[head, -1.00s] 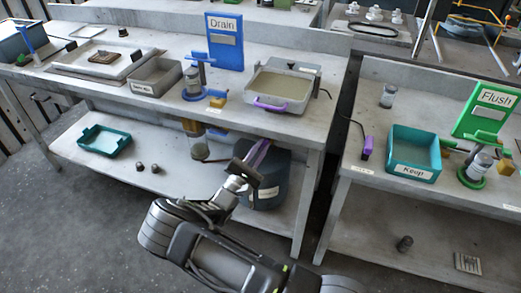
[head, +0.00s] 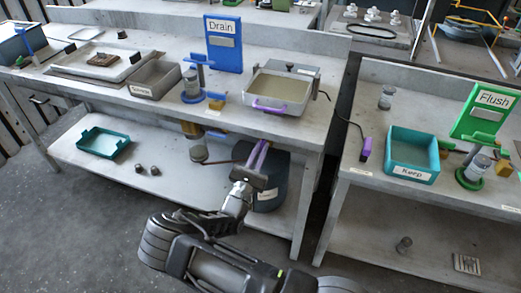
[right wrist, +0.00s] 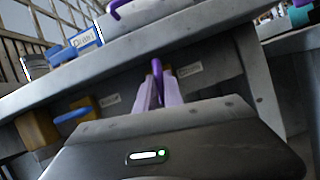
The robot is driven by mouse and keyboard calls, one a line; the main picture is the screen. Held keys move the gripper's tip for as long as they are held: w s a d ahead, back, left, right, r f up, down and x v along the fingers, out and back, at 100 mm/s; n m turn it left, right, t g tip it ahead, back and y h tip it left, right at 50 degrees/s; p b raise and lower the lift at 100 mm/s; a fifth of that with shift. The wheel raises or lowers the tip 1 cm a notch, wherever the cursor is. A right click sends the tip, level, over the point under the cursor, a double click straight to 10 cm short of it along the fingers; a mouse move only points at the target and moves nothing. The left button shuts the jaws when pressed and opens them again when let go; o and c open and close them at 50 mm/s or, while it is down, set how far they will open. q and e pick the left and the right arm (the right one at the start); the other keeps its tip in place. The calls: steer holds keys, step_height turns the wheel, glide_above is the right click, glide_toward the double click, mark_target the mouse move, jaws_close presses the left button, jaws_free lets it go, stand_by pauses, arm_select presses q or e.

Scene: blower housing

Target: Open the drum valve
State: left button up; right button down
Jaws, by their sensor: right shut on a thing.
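The dark drum (head: 272,190) stands on the lower shelf under the drain bench, partly hidden by my right gripper and the bench edge. My right gripper (head: 259,150) is in front of the drum, just below the bench top. In the right wrist view, its pale lilac fingers (right wrist: 159,92) are shut around a narrow purple handle (right wrist: 157,70) under the bench edge. The handle's upper part shows above the fingers. I cannot tell from the frames how far the valve is turned. My left gripper is not in view.
The bench top (head: 330,75) overhangs close above the gripper. A grey basin (head: 300,95) with a purple handle sits on it. A teal tray (head: 104,141) lies on the lower shelf.

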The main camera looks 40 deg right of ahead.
steer(key=c, duration=1.5)
jaws_free()
steer(key=shift+o, duration=0.2)
steer(key=shift+a, duration=0.1)
steer(key=b+v, duration=0.1)
steer(key=v, duration=0.6)
steer(key=shift+s+a+f, duration=0.15)
steer(key=shift+a+f, duration=0.05)
steer(key=shift+a, duration=0.1)
